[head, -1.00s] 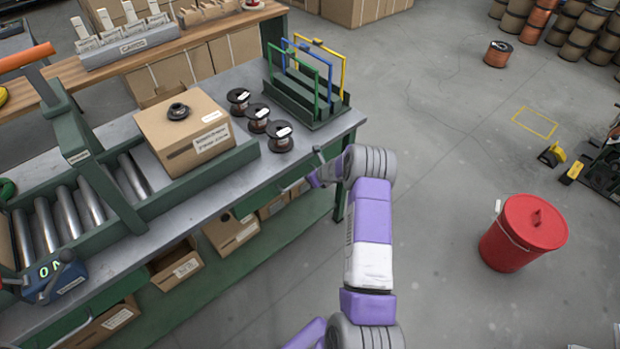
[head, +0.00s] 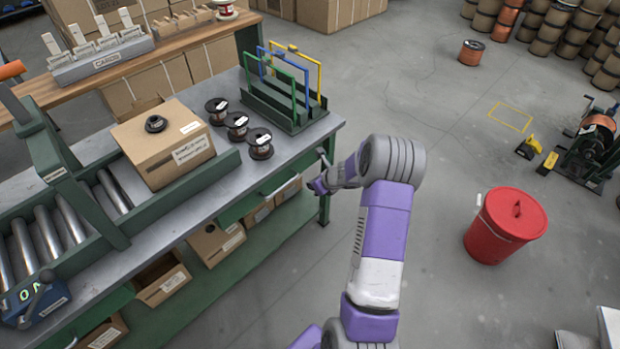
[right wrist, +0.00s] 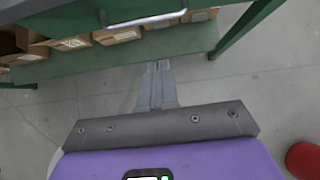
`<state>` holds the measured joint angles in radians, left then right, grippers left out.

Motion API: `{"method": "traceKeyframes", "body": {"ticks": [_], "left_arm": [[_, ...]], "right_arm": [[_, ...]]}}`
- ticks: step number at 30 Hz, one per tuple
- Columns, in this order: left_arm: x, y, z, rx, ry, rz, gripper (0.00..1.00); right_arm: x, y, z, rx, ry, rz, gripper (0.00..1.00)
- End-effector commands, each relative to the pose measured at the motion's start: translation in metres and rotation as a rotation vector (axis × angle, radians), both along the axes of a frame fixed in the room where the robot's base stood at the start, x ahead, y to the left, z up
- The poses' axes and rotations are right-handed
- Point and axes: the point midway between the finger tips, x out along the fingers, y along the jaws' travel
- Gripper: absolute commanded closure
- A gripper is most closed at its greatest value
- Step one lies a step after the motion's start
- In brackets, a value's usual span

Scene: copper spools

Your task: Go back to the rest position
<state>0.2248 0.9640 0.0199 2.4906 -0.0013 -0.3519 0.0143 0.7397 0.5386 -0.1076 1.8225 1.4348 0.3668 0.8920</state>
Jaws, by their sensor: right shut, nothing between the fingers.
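My right arm reaches up the middle of the head view. Its gripper (head: 321,185) is by the near right corner of the workbench (head: 312,142), partly hidden by the wrist. In the right wrist view the fingers of this gripper (right wrist: 160,68) lie together, empty, with bare floor around them and the bench's lower shelf beyond. My left gripper is not in view.
Three dark spools (head: 237,120) stand beside a cardboard box (head: 150,163) on the bench. A green rack (head: 298,119) with coloured frames stands at its right end. A red bin (head: 490,240) stands on the floor to the right. Floor between is clear.

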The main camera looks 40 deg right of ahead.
Motion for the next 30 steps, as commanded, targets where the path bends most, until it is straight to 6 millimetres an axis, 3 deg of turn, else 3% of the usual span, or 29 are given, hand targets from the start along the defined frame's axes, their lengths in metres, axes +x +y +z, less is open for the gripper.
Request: {"method": "traceKeyframes", "body": {"ticks": [10, 14, 17, 22, 26, 30], "left_arm": [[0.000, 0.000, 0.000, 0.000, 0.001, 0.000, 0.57], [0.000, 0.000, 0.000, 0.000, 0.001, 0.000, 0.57], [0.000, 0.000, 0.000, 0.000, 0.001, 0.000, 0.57], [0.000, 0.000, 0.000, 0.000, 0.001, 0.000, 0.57], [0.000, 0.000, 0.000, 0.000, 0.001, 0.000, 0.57], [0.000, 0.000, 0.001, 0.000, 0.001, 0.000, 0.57]], "right_arm": [[-0.003, 0.003, 0.000, -0.002, 0.008, 0.011, 1.00], [-0.008, 0.034, -0.022, -0.042, 0.074, 0.144, 1.00], [-0.021, 0.085, -0.056, -0.121, 0.170, 0.389, 1.00], [-0.068, 0.192, -0.113, -0.341, 0.290, 1.044, 1.00], [-0.108, 0.261, -0.137, -0.533, 0.244, 1.581, 1.00], [-0.148, 0.325, -0.148, -0.727, 0.056, 2.089, 1.00]]}}
